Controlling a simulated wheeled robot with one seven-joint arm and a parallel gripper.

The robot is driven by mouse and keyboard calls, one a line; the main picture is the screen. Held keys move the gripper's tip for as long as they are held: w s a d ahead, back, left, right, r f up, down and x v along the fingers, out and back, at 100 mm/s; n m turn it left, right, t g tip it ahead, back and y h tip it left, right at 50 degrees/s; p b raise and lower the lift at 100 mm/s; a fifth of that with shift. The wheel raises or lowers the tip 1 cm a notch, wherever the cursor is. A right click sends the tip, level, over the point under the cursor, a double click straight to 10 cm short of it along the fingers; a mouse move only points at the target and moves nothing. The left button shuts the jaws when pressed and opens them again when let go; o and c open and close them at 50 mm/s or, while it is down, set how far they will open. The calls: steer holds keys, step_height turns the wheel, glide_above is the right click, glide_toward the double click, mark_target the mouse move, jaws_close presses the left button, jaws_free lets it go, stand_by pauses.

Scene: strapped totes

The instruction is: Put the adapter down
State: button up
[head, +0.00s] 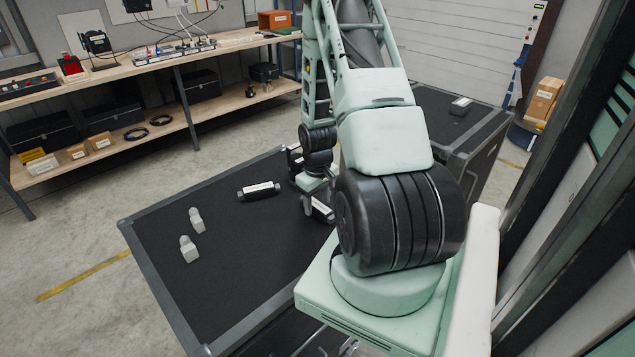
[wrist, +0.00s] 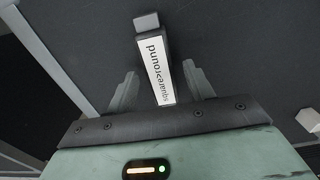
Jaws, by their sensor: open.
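A dark adapter with a white label reading "square>round" (wrist: 159,72) lies on the black case top between the two fingers of my gripper (wrist: 160,77) in the wrist view. The fingers stand apart, with a gap visible on either side of the adapter. A light grey end of the adapter points away from my gripper. In the head view the adapter (head: 322,211) shows only partly beside my gripper (head: 312,200); my arm hides the rest.
Another black labelled adapter (head: 259,191) lies to the left on the case top (head: 230,270). A wooden workbench (head: 130,70) is behind. The case's front middle is clear.

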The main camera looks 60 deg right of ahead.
mark_target(315, 205)
step_height(315, 205, up, 11)
steer(key=b, duration=0.2)
steer(key=w+a+r+n, duration=0.2)
steer(key=a, duration=0.7)
steer(key=w+a+r+n, duration=0.2)
steer(key=a+r, duration=0.1)
steer(key=a, duration=0.7)
steer(key=w+a+r+n, duration=0.2)
steer(key=w+a, duration=0.1)
steer(key=a, duration=0.6)
steer(key=s+a+r+n, duration=0.2)
steer(key=s+a, duration=0.5)
steer(key=a, duration=0.2)
steer(key=s+a+r+n, duration=0.2)
steer(key=s+a+n, duration=0.1)
steer(key=s+a, duration=0.5)
steer(key=shift+s+a+y, duration=0.15)
steer(key=shift+a+y, duration=0.15)
steer(key=shift+a, duration=0.45)
steer(key=shift+f, duration=0.1)
